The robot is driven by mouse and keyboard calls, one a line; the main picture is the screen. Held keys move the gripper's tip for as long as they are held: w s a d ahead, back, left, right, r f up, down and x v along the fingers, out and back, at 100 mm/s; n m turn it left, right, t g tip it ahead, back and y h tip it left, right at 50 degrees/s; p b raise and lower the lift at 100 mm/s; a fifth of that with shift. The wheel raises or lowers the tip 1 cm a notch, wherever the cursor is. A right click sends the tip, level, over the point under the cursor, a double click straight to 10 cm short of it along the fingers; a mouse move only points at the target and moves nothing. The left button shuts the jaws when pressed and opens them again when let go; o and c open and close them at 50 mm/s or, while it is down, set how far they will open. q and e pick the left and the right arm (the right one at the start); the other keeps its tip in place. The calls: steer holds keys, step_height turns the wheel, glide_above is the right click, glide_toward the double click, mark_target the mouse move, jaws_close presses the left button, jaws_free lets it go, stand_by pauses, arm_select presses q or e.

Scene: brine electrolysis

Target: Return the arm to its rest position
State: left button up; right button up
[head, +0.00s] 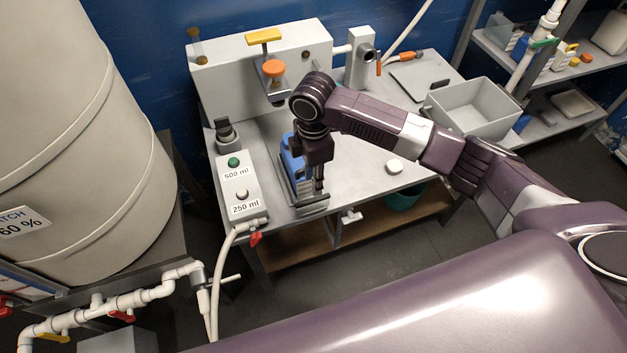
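My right arm (385,122) comes in from the right and reaches over the grey workbench (350,190). Its wrist bends down, so my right gripper (318,188) points downward near the front edge of the bench. The gripper is beside and partly in front of a blue object (291,160) on a small grey stand. I cannot tell whether they touch, nor whether the fingers are open or shut. My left gripper is not in view.
A control box (241,190) with a green and a white button, labelled 500 ml and 250 ml, stands left of the gripper. A grey dispenser (262,70) stands behind. A grey bin (475,108) and a white round item (394,166) are to the right. A large tank (75,130) fills the left.

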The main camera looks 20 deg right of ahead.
stand_by(0.3)
steer(key=s+a+f+m+t+y, duration=0.1)
steer(key=s+a+f+m+y, duration=0.15)
steer(key=s+a, duration=0.3)
steer(key=s+a+f+m+t+y, duration=0.1)
steer(key=s+a+m, duration=0.3)
steer(key=s, duration=0.3)
steer(key=s+d+r+m+t+h, duration=0.1)
steer(key=s+d+m+t+h, duration=0.15)
steer(key=s+d+m, duration=1.05)
step_height(320, 180, down, 29)
steer(key=d+n+g+b, duration=0.1)
steer(key=n+g+b, duration=0.1)
steer(key=n+b, duration=0.15)
steer(key=s+d+f+g+h+b, duration=0.1)
steer(key=s+d+f+b, duration=0.2)
steer(key=s+f, duration=1.4)
step_height(320, 180, down, 3)
steer(key=shift+d, duration=0.2)
